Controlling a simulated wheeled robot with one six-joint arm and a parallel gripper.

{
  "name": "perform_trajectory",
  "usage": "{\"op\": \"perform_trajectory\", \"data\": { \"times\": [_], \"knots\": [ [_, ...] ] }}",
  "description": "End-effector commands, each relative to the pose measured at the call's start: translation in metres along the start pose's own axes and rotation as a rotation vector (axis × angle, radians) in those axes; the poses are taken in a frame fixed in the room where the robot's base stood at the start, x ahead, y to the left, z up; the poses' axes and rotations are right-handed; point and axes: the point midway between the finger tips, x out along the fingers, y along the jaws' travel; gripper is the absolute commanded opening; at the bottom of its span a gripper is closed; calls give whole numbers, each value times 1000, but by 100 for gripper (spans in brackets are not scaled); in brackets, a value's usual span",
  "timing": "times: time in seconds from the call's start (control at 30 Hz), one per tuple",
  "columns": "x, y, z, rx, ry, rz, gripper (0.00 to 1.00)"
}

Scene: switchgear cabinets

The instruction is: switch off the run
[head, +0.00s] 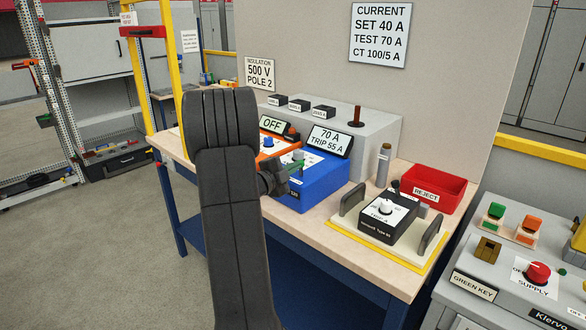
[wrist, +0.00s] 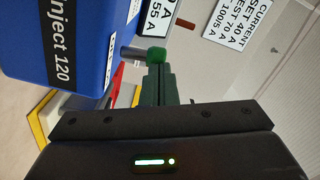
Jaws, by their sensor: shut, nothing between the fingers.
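The blue test set (head: 318,190) stands on the bench, and its side, marked "Inject 120", shows in the wrist view (wrist: 62,45). My gripper (head: 294,168) is at the top front of the test set. My arm hides the set's left part.
Right of the test set, a black relay (head: 388,217) sits on a plate between two grey handles. A red reject bin (head: 438,188) is behind it. A grey cabinet with a red supply knob (head: 538,272) stands front right.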

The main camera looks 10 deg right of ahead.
Motion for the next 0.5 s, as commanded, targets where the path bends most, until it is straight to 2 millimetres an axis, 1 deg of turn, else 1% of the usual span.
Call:
{"op": "perform_trajectory", "data": {
  "times": [0.5],
  "knots": [
    [0, -1, 2, -32, 0, 0, 0]
  ]
}}
